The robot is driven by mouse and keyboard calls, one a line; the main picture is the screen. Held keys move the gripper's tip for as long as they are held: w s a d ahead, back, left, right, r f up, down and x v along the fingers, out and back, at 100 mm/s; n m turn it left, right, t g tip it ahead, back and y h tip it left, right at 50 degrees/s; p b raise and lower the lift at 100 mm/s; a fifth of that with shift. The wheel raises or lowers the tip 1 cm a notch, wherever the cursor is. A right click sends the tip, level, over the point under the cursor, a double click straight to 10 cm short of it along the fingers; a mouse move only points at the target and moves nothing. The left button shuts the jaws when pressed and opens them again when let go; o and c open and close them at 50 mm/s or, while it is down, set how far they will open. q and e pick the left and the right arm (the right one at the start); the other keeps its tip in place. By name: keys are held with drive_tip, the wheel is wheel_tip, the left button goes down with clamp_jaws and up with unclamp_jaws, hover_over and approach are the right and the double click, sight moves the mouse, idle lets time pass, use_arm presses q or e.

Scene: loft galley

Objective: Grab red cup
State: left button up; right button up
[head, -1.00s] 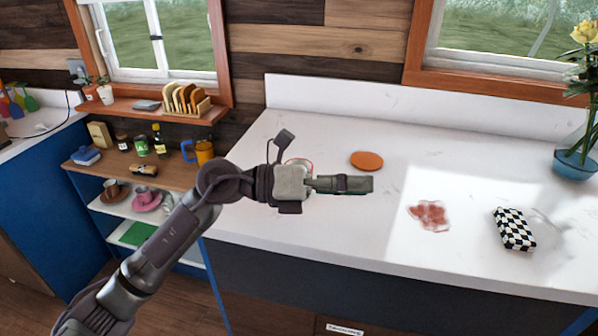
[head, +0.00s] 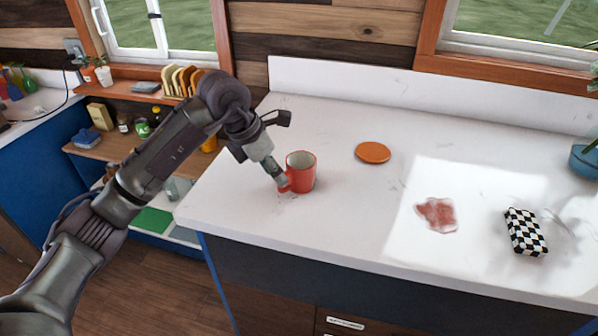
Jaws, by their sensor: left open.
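A red cup (head: 303,174) with a pale inside stands upright on the white counter, left of the orange disc. Its handle side faces left, toward my gripper. My left gripper (head: 282,184) points down at the cup's left side, by the handle. Its fingertips partly cover the handle, and I cannot tell whether they touch it. The gripper is open. My right gripper is not in view.
On the white counter (head: 330,224) lie an orange disc (head: 373,153), a reddish stain (head: 437,214) and a black-and-white checkered item (head: 525,232). A blue bowl (head: 586,158) stands at the far right. Shelves with small items are at left.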

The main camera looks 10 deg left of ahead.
sight(284, 197)
use_arm(q)
drive_tip(key=shift+w+d+f, duration=0.1)
drive_tip(key=shift+f, duration=0.2)
drive_tip(key=p+x, duration=0.2)
drive_tip(key=x, duration=0.2)
drive_tip(key=shift+d+f+p, duration=0.25)
drive_tip(key=shift+f+p, duration=0.1)
drive_tip(key=shift+w+f, duration=0.1)
drive_tip(key=shift+f, duration=0.25)
clamp_jaws()
drive_tip(key=shift+r, duration=0.1)
